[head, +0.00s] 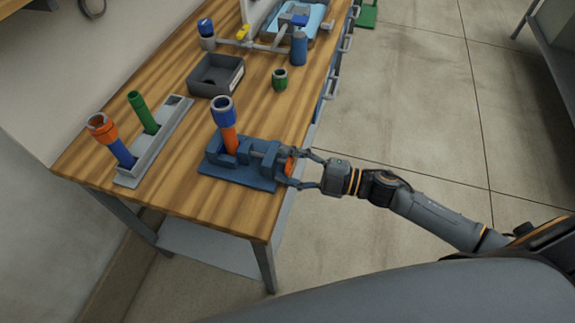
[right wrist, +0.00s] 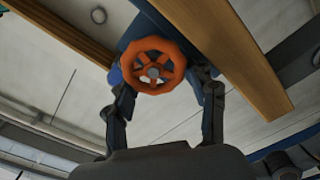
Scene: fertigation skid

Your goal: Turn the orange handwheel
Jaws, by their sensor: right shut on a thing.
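The orange handwheel (head: 290,164) is at the right end of a blue vise (head: 240,180) on the wooden bench. In the right wrist view the handwheel (right wrist: 153,65) shows its full rim, spokes and grey hub. My right gripper (head: 298,168) reaches in from the right and is shut on the handwheel, with one finger on each side of the rim. Its fingers also show in the right wrist view (right wrist: 160,95). An orange tube with a blue collar (head: 224,112) stands upright in the vise. My left gripper is not in view.
A grey rack (head: 150,150) with a blue-and-orange tool and a green tool stands on the left of the wooden bench (head: 235,215). A dark tray (head: 215,75), green cup (head: 280,78) and blue cylinder (head: 299,48) stand behind the vise.

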